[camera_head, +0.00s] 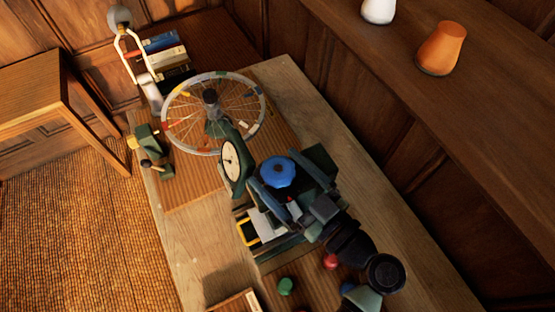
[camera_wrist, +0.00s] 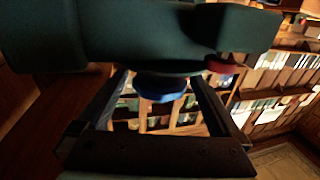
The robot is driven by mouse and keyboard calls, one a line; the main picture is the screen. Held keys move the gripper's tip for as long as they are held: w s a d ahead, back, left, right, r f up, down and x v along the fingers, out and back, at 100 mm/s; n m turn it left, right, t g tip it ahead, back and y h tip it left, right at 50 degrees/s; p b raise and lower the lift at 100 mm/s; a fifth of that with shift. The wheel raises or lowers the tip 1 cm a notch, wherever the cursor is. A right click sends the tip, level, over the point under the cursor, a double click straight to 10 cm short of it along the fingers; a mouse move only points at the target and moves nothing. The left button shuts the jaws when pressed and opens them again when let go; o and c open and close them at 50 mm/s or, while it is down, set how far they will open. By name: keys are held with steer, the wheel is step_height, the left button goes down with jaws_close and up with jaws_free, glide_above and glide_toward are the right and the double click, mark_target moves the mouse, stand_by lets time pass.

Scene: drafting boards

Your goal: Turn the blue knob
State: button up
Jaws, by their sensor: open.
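The blue knob (camera_head: 278,172) is a faceted round cap on a dark green device, right of a round clock-like dial (camera_head: 232,167). In the wrist view, a blue part (camera_wrist: 160,90) shows under a dark green body (camera_wrist: 130,38). My gripper (camera_head: 283,180) reaches in from the lower right, with a finger on either side of the knob. In the wrist view, my gripper (camera_wrist: 160,88) has its two fingers well apart, with the blue part between their tips. I cannot tell whether either finger touches it. The knob's lower part is hidden.
A spoked wheel (camera_head: 250,128) stands behind the dial. Books (camera_head: 165,55) and a small green vise (camera_head: 150,148) sit on the bench (camera_head: 190,250). Green (camera_head: 285,286) and red (camera_head: 331,262) knobs lie near my arm. An orange vase (camera_head: 441,48) stands on the right shelf.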

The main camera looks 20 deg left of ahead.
steer(key=shift+w+a, duration=0.2)
steer(key=shift+a, duration=0.35)
steer(key=c, duration=1.2)
steer(key=shift+c, duration=0.2)
steer(key=shift+f, duration=0.1)
